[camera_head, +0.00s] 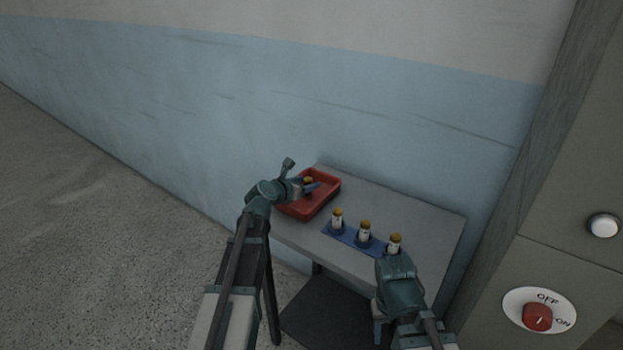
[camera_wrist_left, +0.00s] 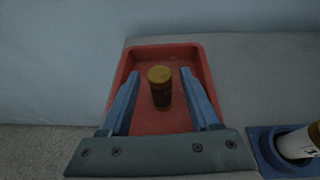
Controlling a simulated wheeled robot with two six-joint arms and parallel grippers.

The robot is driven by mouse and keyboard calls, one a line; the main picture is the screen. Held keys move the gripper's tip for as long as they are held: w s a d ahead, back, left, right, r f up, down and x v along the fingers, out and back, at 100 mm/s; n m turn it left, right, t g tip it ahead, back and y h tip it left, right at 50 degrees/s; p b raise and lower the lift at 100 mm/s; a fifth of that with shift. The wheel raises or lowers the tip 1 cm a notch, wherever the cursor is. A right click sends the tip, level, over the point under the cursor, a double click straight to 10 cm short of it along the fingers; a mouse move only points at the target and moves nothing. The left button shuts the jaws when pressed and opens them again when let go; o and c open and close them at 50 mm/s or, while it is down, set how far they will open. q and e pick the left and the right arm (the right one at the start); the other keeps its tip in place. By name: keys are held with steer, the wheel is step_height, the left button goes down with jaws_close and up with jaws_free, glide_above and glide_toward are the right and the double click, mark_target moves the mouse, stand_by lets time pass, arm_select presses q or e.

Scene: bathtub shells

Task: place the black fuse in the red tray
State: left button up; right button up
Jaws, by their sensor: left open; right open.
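The black fuse (camera_wrist_left: 161,92), dark-bodied with a gold cap, stands in the red tray (camera_wrist_left: 196,54). In the head view the tray (camera_head: 331,192) sits at the left end of the grey table, and the fuse's gold cap (camera_head: 308,180) shows inside it. My left gripper (camera_wrist_left: 160,78) is open over the tray, with a blue finger on each side of the fuse and gaps between. It also shows in the head view (camera_head: 308,187). My right gripper (camera_head: 378,326) is at the table's front edge, its fingers mostly hidden behind its wrist.
The table's back right is clear. A blue wall is behind; a cabinet with a red OFF/ON knob (camera_head: 537,317) is at right.

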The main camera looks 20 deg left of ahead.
arm_select(q)
steer(key=p+v, duration=0.2)
steer(key=v, duration=0.6)
arm_select(e)
step_height(320, 180, up, 3)
steer(key=shift+r, duration=0.1)
